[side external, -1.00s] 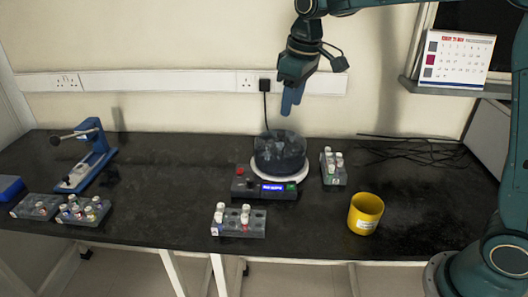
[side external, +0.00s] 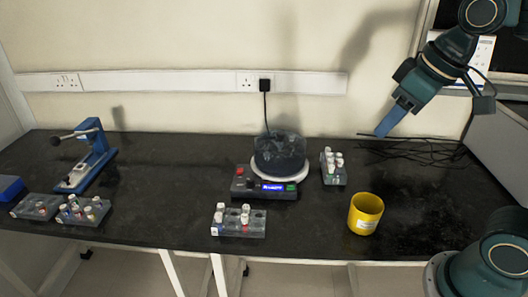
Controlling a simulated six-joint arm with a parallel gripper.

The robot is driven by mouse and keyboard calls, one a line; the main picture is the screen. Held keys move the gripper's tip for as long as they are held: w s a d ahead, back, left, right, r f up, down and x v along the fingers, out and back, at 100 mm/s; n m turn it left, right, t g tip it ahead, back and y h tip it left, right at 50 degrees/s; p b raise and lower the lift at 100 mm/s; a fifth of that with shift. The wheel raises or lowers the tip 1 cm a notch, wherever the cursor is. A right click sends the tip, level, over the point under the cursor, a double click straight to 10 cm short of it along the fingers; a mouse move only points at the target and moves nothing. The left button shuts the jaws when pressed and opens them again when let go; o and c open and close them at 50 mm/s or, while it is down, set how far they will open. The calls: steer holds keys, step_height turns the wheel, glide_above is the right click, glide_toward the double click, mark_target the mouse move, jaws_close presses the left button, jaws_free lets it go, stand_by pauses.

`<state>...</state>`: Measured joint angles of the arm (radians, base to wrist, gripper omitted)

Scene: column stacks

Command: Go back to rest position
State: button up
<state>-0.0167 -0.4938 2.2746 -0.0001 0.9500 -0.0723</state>
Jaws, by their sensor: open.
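My gripper (side external: 388,125) hangs in the air at the upper right, with its blue fingers pointing down and to the left. It is above the back of the black bench (side external: 150,215), near a tangle of dark cables. Nothing shows between its fingers, and it is apart from everything on the bench. The gap between the fingers is hard to see from this side.
A round dark device (side external: 280,155) on a white base stands mid-bench. Vial racks stand at its front (side external: 238,222), right (side external: 333,168) and far left (side external: 85,210). A yellow cup (side external: 365,213), a blue press (side external: 90,158) and dark cables (side external: 420,150) are also there.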

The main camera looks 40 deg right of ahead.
steer(key=s+f+m, duration=0.1)
steer(key=s+f, duration=0.2)
steer(key=s, duration=0.3)
steer(key=shift+s+d+t, duration=0.2)
steer(key=shift+s+t, duration=0.1)
steer(key=shift+t, duration=0.1)
steer(key=shift+f, duration=0.1)
stand_by(0.5)
